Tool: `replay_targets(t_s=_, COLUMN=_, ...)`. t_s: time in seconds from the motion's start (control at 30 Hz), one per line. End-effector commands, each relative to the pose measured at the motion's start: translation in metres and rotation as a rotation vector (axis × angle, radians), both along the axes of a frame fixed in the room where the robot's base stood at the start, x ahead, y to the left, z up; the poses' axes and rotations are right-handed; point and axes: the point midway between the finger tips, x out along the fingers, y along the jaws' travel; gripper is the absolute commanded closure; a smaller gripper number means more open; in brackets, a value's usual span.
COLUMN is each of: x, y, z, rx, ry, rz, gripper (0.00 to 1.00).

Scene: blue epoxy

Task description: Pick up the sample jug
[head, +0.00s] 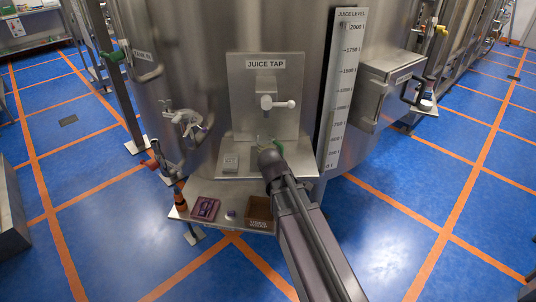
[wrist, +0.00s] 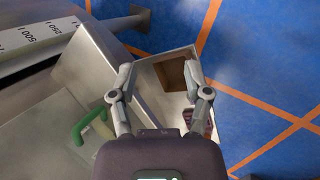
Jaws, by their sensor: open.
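The sample jug shows mainly as a green handle (wrist: 90,124) on the steel ledge in the wrist view, left of my left finger. Its body is hard to make out there. In the head view only a bit of green (head: 263,139) shows below the white juice tap (head: 277,103), mostly hidden by my wrist. My gripper (wrist: 159,76) is open and empty. Its fingers are spread over the lower shelf, beside the jug and not around the handle. In the head view my gripper's fingers are hidden behind my arm.

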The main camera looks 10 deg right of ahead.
Motion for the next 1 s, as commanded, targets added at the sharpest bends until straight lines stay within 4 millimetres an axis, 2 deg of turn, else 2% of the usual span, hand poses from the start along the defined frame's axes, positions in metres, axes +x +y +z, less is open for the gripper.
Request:
replay_targets(t_s=0.03, x=0.014, y=0.006, z=-0.004, rx=-0.064, ry=0.014, rz=0.091, gripper=0.37)
replay_targets(t_s=0.1, x=0.029, y=0.011, z=-0.002, rx=-0.159, ry=0.039, rz=0.216, gripper=0.37)
replay_targets(t_s=0.27, x=0.062, y=0.028, z=0.005, rx=-0.388, ry=0.118, rz=0.488, gripper=0.37)
replay_targets(t_s=0.5, x=0.103, y=0.064, z=0.023, rx=-0.733, ry=0.274, rz=0.824, gripper=0.37)
replay_targets(t_s=0.7, x=0.121, y=0.086, z=0.036, rx=-0.920, ry=0.378, rz=0.971, gripper=0.37)
replay_targets(t_s=1.0, x=0.126, y=0.092, z=0.041, rx=-0.982, ry=0.416, rz=1.015, gripper=0.37)
